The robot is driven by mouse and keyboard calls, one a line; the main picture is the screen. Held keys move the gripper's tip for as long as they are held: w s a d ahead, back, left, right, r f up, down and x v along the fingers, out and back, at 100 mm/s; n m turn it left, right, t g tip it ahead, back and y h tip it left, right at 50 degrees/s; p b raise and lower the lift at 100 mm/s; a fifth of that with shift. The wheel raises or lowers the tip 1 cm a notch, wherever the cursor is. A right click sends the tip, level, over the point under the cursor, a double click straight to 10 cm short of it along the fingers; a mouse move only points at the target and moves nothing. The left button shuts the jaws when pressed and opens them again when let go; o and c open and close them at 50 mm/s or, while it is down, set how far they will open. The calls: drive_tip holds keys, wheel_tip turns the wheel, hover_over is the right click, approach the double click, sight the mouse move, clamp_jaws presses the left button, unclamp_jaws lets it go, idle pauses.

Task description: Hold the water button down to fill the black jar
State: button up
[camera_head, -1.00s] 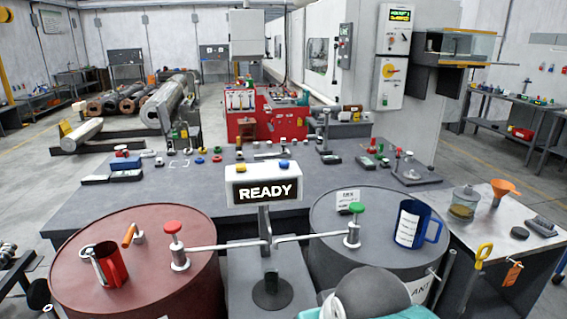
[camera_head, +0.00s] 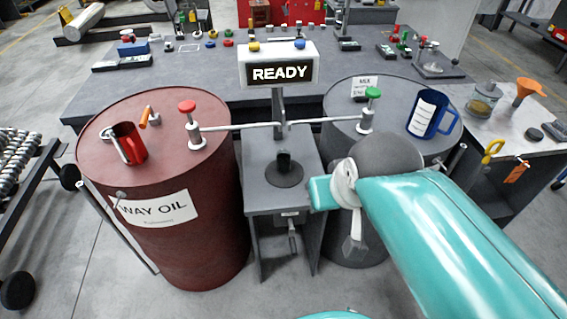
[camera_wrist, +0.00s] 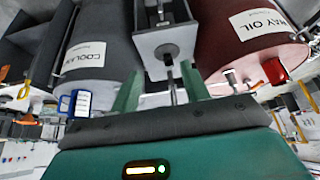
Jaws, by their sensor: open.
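A small black jar (camera_head: 284,160) stands upright on a round black base on the grey stand (camera_head: 257,198) between two barrels. Behind it, a white box with a lit READY screen (camera_head: 279,73) carries a blue button (camera_head: 299,44) and a yellow button (camera_head: 253,46) on top. I take the blue one as the water button; no label on it is readable. My gripper (camera_wrist: 160,78) is open in the wrist view, its green fingers apart, with a thin dark post seen between them. My teal arm comes in from the right, in front of the grey barrel. The gripper appears clear of the jar and buttons.
The red WAY OIL barrel (camera_head: 172,250) is on the left, with a red mug (camera_head: 130,146) on top. The grey barrel (camera_head: 330,128) carries a blue mug (camera_head: 428,114). Red and green knobbed spouts (camera_head: 365,112) reach towards the middle. A workbench (camera_head: 190,62) lies behind.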

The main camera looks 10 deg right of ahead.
clamp_jaws()
idle(1.4)
